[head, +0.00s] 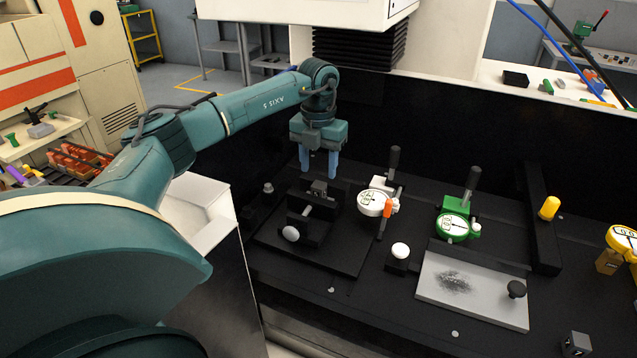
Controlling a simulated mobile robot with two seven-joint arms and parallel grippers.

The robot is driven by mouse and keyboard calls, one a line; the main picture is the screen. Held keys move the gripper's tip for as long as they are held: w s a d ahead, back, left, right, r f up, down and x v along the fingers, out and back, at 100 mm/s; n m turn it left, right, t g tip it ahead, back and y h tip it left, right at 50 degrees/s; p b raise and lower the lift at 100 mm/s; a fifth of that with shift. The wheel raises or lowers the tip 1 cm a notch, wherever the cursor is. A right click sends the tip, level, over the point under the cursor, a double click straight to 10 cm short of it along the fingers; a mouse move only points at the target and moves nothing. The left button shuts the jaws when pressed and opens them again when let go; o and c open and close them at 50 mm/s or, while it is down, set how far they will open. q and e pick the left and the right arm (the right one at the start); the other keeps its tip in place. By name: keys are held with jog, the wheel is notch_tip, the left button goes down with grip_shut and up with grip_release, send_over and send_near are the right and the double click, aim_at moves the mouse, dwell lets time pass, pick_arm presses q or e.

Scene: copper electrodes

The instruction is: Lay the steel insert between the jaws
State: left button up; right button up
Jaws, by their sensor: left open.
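My left gripper (319,176) hangs above the black vise (311,228), fingers pointing down. Its two blue fingers are apart, with nothing visible between them. The vise stands on a dark plate and has a round light knob at its front. A small grey metal block (318,188) sits at the vise's jaws, just below the fingertips. It looks like the steel insert, but I cannot tell whether it lies fully between the jaws or on top. Another small grey block (577,345) with a hole stands at the bottom right. My right gripper is out of view.
A white dial gauge (371,203) and a green dial gauge (453,227) stand right of the vise. A light grey plate (474,288) with a dark smudge and black knob lies front right. A yellow gauge (621,240) is at the right edge. The machine head (300,12) hangs above.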

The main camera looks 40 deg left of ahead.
aim_at(318, 185)
pick_arm(q)
notch_tip(318, 185, up, 6)
jog(key=shift+r+b, duration=0.2)
jog(key=shift+b, duration=0.15)
dwell(0.4)
